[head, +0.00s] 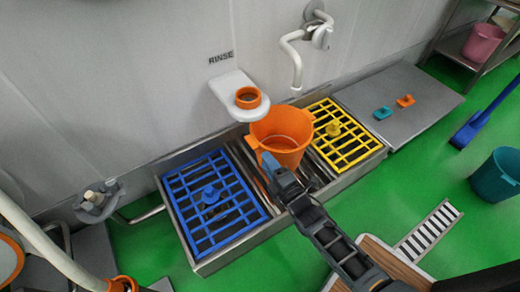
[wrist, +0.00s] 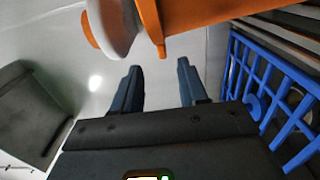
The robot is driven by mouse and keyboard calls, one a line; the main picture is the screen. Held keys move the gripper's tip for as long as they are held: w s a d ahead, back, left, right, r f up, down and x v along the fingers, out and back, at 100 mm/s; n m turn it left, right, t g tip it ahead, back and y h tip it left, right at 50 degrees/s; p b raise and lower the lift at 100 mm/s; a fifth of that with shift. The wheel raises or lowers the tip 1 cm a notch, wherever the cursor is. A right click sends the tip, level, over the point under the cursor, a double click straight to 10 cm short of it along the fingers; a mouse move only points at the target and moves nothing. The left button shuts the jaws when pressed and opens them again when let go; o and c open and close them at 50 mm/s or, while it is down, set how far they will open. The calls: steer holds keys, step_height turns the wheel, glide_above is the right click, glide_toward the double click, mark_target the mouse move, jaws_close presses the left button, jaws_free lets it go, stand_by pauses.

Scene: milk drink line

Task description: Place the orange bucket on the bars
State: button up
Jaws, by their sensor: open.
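The orange bucket (head: 283,138) stands upright in the middle of the trough, between the blue grate and the yellow grate. It is over the metal bars (head: 253,172); its base is partly hidden by my arm, so I cannot tell fully how it rests. My gripper (head: 268,163) is at the near side of the bucket, in front of its lower wall. In the wrist view my two fingers (wrist: 160,88) are apart with nothing between them. The bucket (wrist: 215,14) shows at the top of that view, beyond the fingertips and apart from them.
The blue grate (head: 188,182) is left of the bucket, the yellow grate (head: 355,150) right. A white shelf (head: 229,85) with an orange ring (head: 248,97) is on the wall behind. A white curved spout (head: 296,68) hangs above. A teal bucket (head: 494,178) stands on the floor right.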

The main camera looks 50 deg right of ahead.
steer(key=s+a+r+m+y, duration=0.1)
steer(key=s+a+r+m, duration=0.25)
steer(key=s+a, duration=0.4)
steer(key=s+a+r+m+y, duration=0.1)
steer(key=s+a+r+m, duration=0.3)
steer(key=s, duration=0.7)
steer(key=s+a+r+m+g+y, duration=0.1)
steer(key=s+r+m, duration=0.2)
steer(key=r, duration=0.7)
steer(key=s+a+r+m+g+y, duration=0.1)
steer(key=s+a+r+m+y, duration=0.1)
steer(key=s+r+m, duration=0.2)
steer(key=s+r, duration=0.3)
steer(key=r, duration=0.2)
steer(key=shift+s+a+r, duration=0.25)
steer(key=shift+s+r, duration=0.1)
steer(key=shift+s, duration=0.05)
steer(key=shift+c, duration=0.3)
